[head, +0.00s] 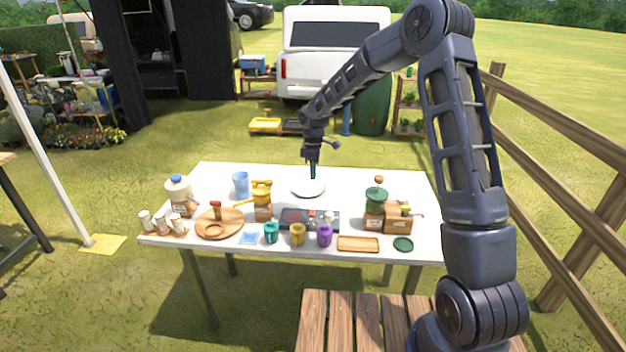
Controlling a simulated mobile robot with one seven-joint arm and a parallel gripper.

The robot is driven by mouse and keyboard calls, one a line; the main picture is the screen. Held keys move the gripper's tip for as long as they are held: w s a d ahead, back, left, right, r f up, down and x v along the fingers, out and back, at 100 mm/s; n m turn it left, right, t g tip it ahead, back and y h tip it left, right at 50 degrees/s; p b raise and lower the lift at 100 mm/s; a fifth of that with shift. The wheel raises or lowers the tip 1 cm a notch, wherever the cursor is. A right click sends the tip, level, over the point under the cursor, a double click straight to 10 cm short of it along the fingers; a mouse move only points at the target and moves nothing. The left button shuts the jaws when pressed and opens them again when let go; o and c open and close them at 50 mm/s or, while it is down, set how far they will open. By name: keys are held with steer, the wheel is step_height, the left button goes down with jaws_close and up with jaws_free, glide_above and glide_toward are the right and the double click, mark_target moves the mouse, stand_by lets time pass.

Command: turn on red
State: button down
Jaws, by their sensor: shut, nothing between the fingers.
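A low, flat grey device (309,219) lies near the middle front of the white table. The details are too small to tell whether this is a button or a switch, or whether anything is lit. My gripper (313,177) points down over the white round plate (301,188), behind the device. It is shut and empty, apart from the device.
Teal, yellow and purple cups (324,236) stand close in front of the device. A yellow item on a wooden block (263,211) stands to its left and a green-topped grinder (376,202) to its right. A wooden tray (358,244) lies at the front right.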

mark_target(311, 214)
stand_by(0.3)
steer(key=shift+s+a+r+g, duration=0.15)
steer(key=shift+s+g, duration=0.15)
steer(key=shift+s, duration=0.45)
steer(key=f, duration=0.4)
steer(key=s+f, duration=0.1)
steer(key=f, duration=0.4)
steer(key=s+f, duration=0.1)
steer(key=f, duration=0.4)
steer(key=shift+s, duration=0.1)
